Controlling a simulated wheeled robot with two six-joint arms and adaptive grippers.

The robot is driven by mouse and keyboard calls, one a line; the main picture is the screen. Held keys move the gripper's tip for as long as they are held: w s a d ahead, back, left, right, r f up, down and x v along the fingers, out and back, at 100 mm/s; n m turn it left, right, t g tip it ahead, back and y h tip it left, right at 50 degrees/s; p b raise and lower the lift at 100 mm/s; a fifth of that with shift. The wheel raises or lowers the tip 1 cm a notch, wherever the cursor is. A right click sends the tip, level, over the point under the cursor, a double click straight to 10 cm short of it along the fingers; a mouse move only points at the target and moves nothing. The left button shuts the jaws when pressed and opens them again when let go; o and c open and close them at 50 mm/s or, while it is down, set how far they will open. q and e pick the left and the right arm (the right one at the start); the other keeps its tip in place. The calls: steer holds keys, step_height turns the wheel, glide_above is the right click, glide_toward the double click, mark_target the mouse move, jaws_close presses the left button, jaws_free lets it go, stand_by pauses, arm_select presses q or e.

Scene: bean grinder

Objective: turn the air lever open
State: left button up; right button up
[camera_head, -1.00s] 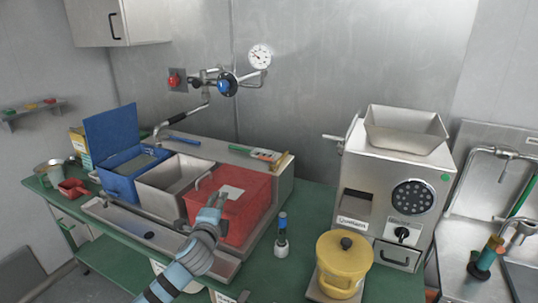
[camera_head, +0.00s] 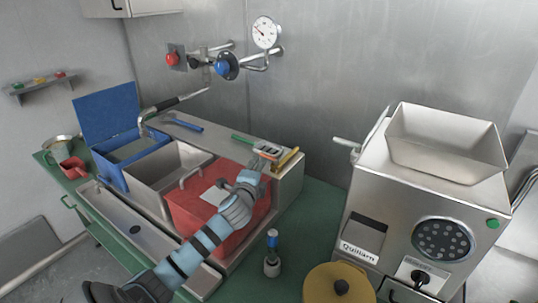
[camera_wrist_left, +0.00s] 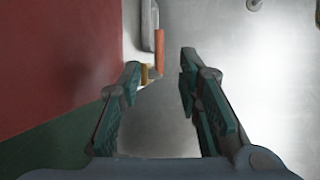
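A wall pipe assembly carries a red valve knob (camera_head: 172,59), a blue round knob (camera_head: 227,66) and a pressure gauge (camera_head: 265,32). A small grey lever (camera_head: 206,68) hangs between the red and blue knobs; I cannot tell for sure that it is the air lever, or how it is set. My left gripper (camera_head: 267,153) is above the back right of the red box (camera_head: 222,205), below and apart from the pipes. In the left wrist view its fingers (camera_wrist_left: 160,82) are spread with nothing between them. My right gripper is not in view.
A grey spout pipe (camera_head: 172,104) rises over the sinks. The grinder (camera_head: 402,215) stands at the right. A blue-topped bottle (camera_head: 272,256) and a yellow pot (camera_head: 341,288) stand in front. Small tools, one with a yellow part (camera_head: 286,159), lie on the back ledge.

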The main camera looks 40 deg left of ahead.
mark_target(264, 156)
arm_select(q)
steer(key=x, duration=0.4)
steer(key=shift+w+a+b, duration=0.2)
steer(key=shift+a+b, duration=0.1)
steer(key=shift+b, duration=0.1)
steer(key=x, duration=0.2)
steer(key=b+x, duration=0.1)
steer(key=x, duration=0.3)
steer(key=shift+w+d+f, duration=0.1)
steer(key=shift+w+f, duration=0.2)
steer(key=shift+f, duration=0.05)
steer(key=shift+r+b, duration=0.2)
steer(key=shift+b, duration=0.1)
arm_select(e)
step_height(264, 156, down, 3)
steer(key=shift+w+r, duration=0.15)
arm_select(q)
steer(key=shift+w, duration=0.1)
steer(key=shift+f, duration=0.1)
jaws_close()
